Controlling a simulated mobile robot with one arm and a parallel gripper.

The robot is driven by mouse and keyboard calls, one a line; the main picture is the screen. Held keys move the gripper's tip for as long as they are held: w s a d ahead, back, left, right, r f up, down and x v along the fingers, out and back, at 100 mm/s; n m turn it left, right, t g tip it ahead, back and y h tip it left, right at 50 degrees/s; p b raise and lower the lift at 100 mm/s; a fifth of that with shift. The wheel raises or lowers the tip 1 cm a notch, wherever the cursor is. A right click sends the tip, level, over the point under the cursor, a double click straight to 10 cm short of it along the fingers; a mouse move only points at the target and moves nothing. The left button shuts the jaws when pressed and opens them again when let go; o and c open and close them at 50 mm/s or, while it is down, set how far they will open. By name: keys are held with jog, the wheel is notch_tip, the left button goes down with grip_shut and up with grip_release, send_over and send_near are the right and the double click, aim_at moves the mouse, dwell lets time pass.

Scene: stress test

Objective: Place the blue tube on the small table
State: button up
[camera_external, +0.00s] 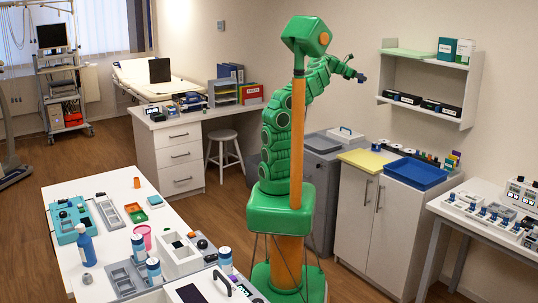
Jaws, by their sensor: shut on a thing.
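My gripper (355,73) is at the end of my raised green arm, right of my head, in front of the back wall. It is shut on a small dark-blue thing, which looks like the blue tube (361,77). It is held in the air, left of the wall shelf and above the cabinets. The fingers are tiny here and the tube's full shape is not clear. Which table is the small table is not certain. A white table (446,208) at the right edge carries several small blue-topped devices.
A long white table (103,265) at front left is crowded with bottles, trays and boxes. A cabinet (360,208) bears a blue tray (415,173) and a yellow mat (366,160). A wall shelf (425,104) holds boxes. A stool (223,137) stands by a desk (174,130). Wooden floor is free at left.

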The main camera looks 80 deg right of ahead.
jog(key=s+a+r+m+y, duration=0.2)
jog(key=s+a+m+y, duration=0.4)
jog(key=s+a, duration=0.95)
notch_tip(320, 180, down, 34)
jog(key=d+r, duration=0.1)
jog(key=shift+n+g+y, duration=0.3)
jog(key=shift+s+d+f, duration=2.45)
jog(key=shift+d+f, duration=0.05)
jog(key=shift+f, duration=0.1)
jog(key=shift+s+d+f, duration=2.4)
jog(key=shift+d+f, duration=0.05)
jog(key=shift+f, duration=1.75)
jog(key=shift+d+f, duration=0.1)
